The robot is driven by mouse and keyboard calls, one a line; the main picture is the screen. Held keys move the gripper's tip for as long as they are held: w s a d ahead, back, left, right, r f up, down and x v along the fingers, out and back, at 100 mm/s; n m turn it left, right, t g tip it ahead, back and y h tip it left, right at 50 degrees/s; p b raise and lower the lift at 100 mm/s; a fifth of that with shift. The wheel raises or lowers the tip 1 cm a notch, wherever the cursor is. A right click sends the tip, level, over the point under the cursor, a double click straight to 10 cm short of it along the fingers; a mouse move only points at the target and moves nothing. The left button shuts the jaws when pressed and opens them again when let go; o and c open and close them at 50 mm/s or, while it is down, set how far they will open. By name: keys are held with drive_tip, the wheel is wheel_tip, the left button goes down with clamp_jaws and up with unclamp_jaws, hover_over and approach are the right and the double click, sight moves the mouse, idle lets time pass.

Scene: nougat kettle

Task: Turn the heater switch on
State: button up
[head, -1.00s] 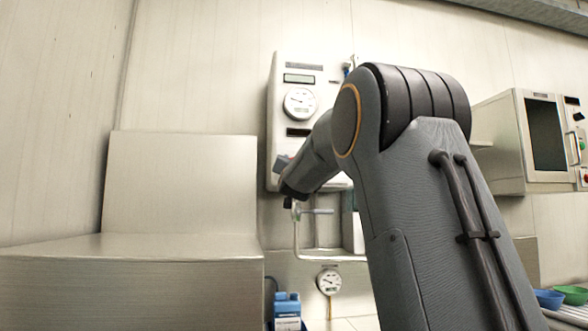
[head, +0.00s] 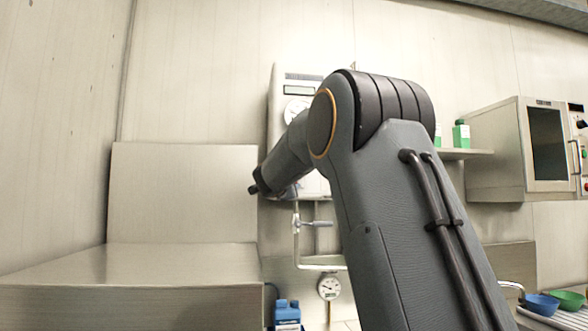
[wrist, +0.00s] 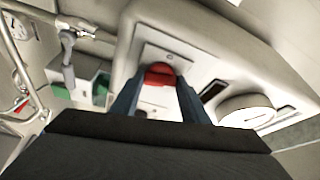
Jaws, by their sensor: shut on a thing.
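The heater's red switch (wrist: 160,74) sits on a pale square plate on the white wall box, seen in the wrist view. My gripper (wrist: 158,88) has its two blue-grey fingers on either side of the switch and is shut on it. The switch's lower part is partly hidden between the fingers. In the head view the white wall box (head: 284,95) with its round dial is partly covered by my arm. The switch and my fingertips are hidden there. I cannot tell from these frames whether the switch is on or off.
Pipework with a valve (head: 297,224) and a gauge (head: 329,287) is below the box. A steel bench (head: 130,265) stands left. A blue container (head: 287,312) is low down. Right are a green bottle (head: 461,134) on a shelf, an oven-like cabinet (head: 548,140) and bowls (head: 541,304).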

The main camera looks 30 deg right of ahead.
drive_tip(key=shift+r+m+g+p, duration=0.2)
drive_tip(key=shift+m+g+p, duration=0.3)
drive_tip(key=shift+m+p, duration=0.85)
drive_tip(key=shift+f+m, duration=0.1)
drive_tip(key=shift+m, duration=0.15)
drive_tip(key=o, duration=1.1)
drive_tip(key=shift+c, duration=0.2)
drive_tip(key=shift+s+y, duration=0.1)
drive_tip(key=shift+y, duration=0.3)
drive_tip(key=b+v, duration=0.2)
drive_tip(key=v, duration=0.5)
drive_tip(key=shift+s+a, duration=0.25)
drive_tip(key=shift+a, duration=0.05)
